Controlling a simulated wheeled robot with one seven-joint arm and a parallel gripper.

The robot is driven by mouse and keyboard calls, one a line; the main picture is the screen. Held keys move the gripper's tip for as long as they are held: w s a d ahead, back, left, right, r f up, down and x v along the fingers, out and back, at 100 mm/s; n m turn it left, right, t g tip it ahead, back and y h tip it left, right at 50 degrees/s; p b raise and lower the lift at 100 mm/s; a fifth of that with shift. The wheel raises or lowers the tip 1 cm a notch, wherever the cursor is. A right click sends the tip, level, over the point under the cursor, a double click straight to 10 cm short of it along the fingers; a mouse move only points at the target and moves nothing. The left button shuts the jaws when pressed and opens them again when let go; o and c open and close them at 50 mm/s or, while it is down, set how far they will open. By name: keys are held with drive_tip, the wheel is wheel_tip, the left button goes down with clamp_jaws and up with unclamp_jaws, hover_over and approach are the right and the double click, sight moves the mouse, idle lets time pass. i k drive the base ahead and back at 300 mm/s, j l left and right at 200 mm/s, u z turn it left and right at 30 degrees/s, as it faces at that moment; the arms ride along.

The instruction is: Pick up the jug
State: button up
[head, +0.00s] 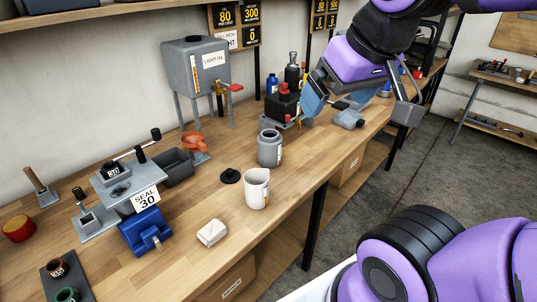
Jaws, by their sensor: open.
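The jug (257,189) is a pale, open-topped vessel with an orange marking on its side. It stands upright near the front edge of the wooden bench, in the middle of the head view. My gripper (358,104) is at the upper right, above the bench's far part. Its two fingers are wide apart, with nothing seen held between them. It is well apart from the jug, up and to the right of it in the picture.
A grey open can (269,149) stands close behind the jug. A black lid (229,176) lies to its left and a whitish block (211,233) at its front left. A blue vise (146,231) and light oil tank (196,70) stand farther away. Bare wood surrounds the jug's front.

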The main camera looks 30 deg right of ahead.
sight(256, 180)
drive_tip(key=l+z, duration=0.45)
drive_tip(key=l, duration=0.85)
drive_tip(key=i, duration=0.05)
